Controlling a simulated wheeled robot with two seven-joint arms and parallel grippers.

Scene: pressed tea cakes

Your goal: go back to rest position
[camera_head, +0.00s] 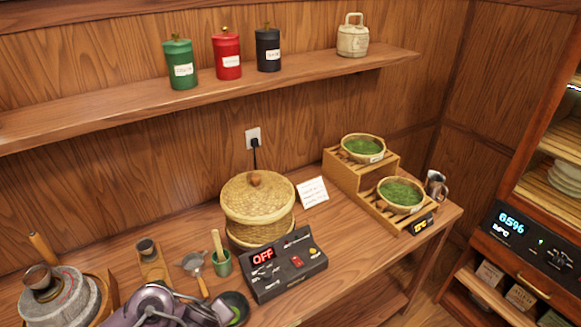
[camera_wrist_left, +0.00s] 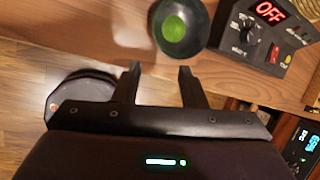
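My left gripper (camera_wrist_left: 162,82) is open and empty in the left wrist view, its two dark fingers apart over the front edge of the table (camera_wrist_left: 240,80). A black bowl with green contents (camera_wrist_left: 180,25) sits just beyond the fingertips, apart from them. In the head view my left arm (camera_head: 150,306) shows at the bottom edge, beside the same bowl (camera_head: 235,308); its fingers are hard to make out there. My right gripper is in neither view.
A control box reading OFF (camera_head: 288,265) stands right of the bowl, before a lidded woven steamer (camera_head: 258,205). A green cup (camera_head: 221,263), strainer (camera_head: 193,263) and stone mill (camera_head: 62,300) stand left. A stepped rack (camera_head: 345,185) holds two green-filled baskets.

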